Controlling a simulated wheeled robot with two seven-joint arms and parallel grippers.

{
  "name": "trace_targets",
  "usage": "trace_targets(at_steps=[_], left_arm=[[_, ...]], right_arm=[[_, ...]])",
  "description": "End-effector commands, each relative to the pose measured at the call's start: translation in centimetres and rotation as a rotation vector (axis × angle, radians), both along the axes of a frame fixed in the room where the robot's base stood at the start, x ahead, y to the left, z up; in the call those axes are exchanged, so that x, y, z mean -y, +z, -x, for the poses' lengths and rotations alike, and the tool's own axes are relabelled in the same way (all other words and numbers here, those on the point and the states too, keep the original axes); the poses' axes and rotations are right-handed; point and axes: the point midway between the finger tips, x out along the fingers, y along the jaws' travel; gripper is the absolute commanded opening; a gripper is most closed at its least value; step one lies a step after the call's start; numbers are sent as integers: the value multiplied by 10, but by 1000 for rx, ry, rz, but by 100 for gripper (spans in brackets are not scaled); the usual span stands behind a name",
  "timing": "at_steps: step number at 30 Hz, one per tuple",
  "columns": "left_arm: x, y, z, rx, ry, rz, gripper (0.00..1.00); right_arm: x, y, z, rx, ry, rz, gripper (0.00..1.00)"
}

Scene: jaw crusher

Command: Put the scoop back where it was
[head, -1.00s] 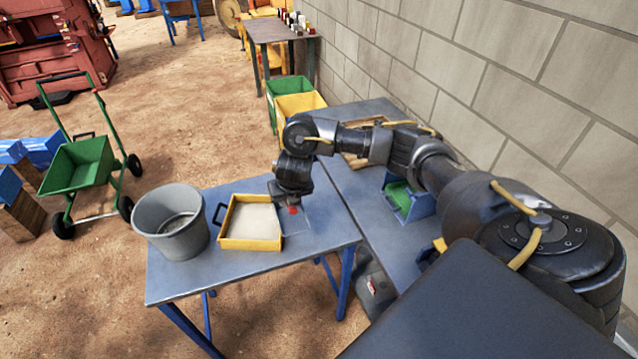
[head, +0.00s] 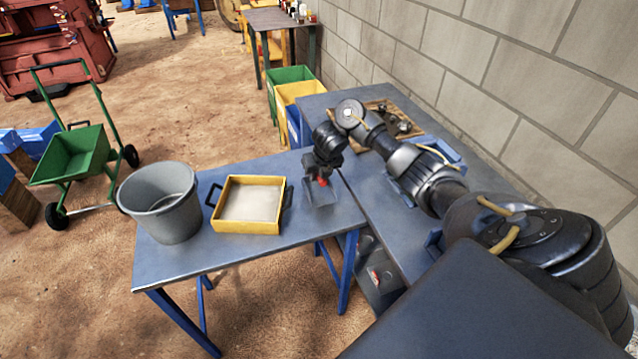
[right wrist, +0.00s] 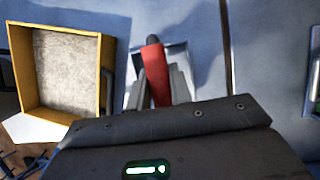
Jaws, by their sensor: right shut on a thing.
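The scoop has a red handle (right wrist: 153,62) and a grey metal pan (head: 322,196). My right gripper (head: 322,178) points down and is shut on the red handle. The scoop is over the right part of the near blue table (head: 185,262), to the right of the yellow sieve tray (head: 248,229). Whether the pan touches the table top is hard to tell. In the right wrist view the handle stands between the two fingers, with the pan behind it. My left gripper is out of view.
A grey bucket (head: 163,210) stands left of the tray. A second blue table (head: 375,205) runs along the block wall on the right, with a wooden board (head: 372,112) and a blue holder (head: 440,150). Green and yellow bins (head: 299,93) stand behind. A green cart (head: 78,160) is at left.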

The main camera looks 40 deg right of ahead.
Motion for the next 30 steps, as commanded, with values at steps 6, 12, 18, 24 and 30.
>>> trace_targets(at_steps=[6, 12, 18, 24, 30], left_arm=[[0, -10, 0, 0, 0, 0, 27], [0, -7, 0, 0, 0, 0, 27], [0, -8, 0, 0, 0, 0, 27], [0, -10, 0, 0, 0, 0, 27], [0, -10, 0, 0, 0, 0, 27]], right_arm=[[4, -27, 0, -4, -1, -4, 0], [5, -36, -1, 0, -1, 0, 0], [5, -36, -1, 0, 0, 0, 0], [5, -39, -1, -1, 0, 0, 33], [5, -39, -1, -1, 0, 0, 43]])
